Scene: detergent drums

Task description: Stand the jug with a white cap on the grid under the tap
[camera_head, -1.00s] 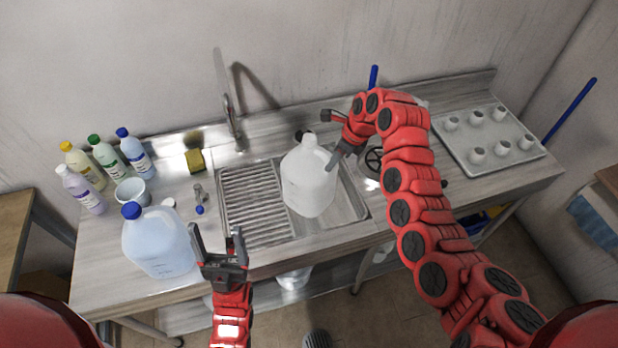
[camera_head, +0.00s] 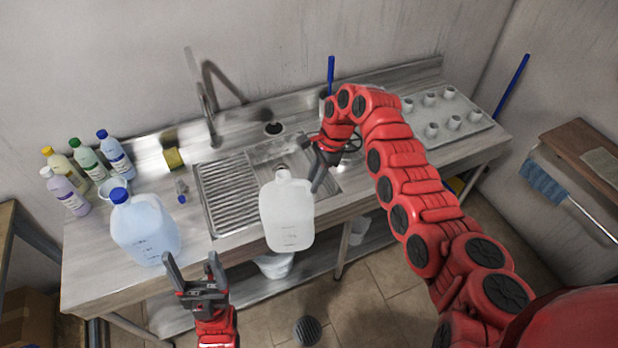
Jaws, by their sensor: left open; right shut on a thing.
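The jug with a white cap (camera_head: 287,215) is a translucent white jug, upright in front of the sink's front edge in the head view. My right gripper (camera_head: 318,174) is shut on it at its upper right side; the exact grip is partly hidden. The ribbed metal grid (camera_head: 227,195) lies left of the sink basin and is bare. The tap (camera_head: 208,112) rises behind the grid. My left gripper (camera_head: 192,272) is open and empty, in front of the counter, below a blue-capped jug (camera_head: 146,232).
Several bottles (camera_head: 85,160) and a white cup (camera_head: 113,187) stand at the left. A yellow sponge (camera_head: 174,158) and a small blue-ended item (camera_head: 181,191) lie near the grid. A tray (camera_head: 450,125) with white cups is at the right.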

